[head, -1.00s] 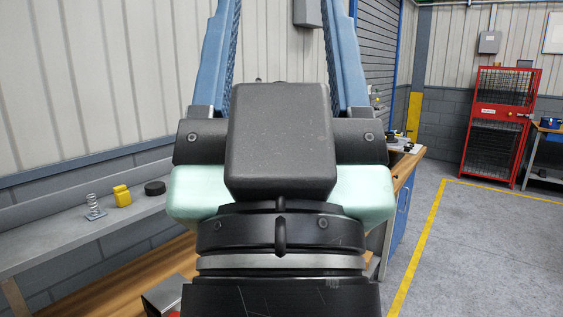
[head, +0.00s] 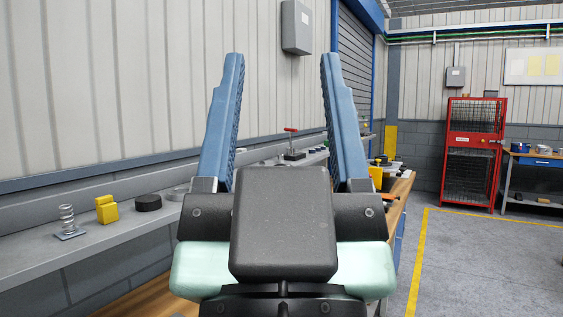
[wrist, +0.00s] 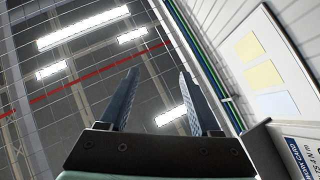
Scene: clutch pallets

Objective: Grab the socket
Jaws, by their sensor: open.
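My gripper (head: 282,62) is open and empty, its two blue fingers pointing up and apart in the head view. It also shows in the wrist view (wrist: 158,74), with only ceiling and wall beyond the fingers. I cannot make out a socket for certain in either view. Small items stand on the grey ledge to the left and behind my gripper, and others sit on a bench at the right, too small to name. My gripper and wrist hide part of the ledge and bench.
The grey ledge (head: 25,262) holds a spring on a plate (head: 68,222), a yellow block (head: 106,209), a black disc (head: 148,202) and a red-handled device (head: 292,146). A red mesh cage (head: 473,155) stands at the back right. The floor inside the yellow line is clear.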

